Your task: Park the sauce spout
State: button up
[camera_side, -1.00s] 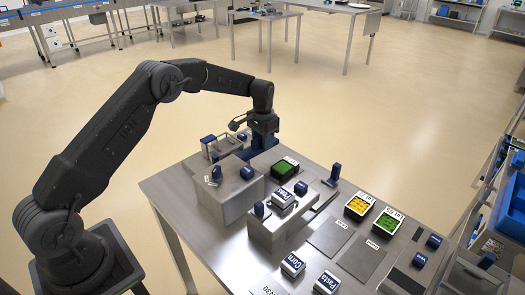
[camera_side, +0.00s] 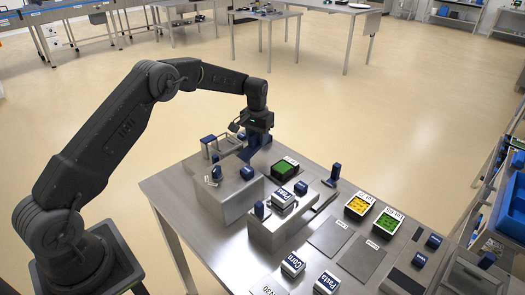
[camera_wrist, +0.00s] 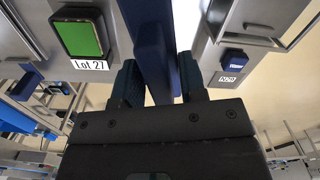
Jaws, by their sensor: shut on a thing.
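My gripper (camera_wrist: 160,88) is shut on a long blue bar (camera_wrist: 151,50), apparently the sauce spout, which runs between its two fingers in the wrist view. In the side view my gripper (camera_side: 257,138) is above the back of the steel machine, and the blue bar (camera_side: 247,153) slants down to the left below it. The exact grip and the spout's pivot are hidden by the gripper. The steel housing (camera_side: 227,199) stands in front, with a small blue knob (camera_side: 216,173) and a blue button block (camera_side: 246,173) on top.
A tray with green contents (camera_side: 283,167) lies right of the gripper; it also shows in the wrist view (camera_wrist: 82,38), by a "Lot 27" label. Trays of yellow (camera_side: 359,205) and green food (camera_side: 388,220) lie further right. A blue upright handle (camera_side: 333,174) stands between.

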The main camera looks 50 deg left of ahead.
jog(key=shift+a+r, duration=0.1)
jog(key=o, duration=0.5)
jog(key=shift+r, duration=3.4)
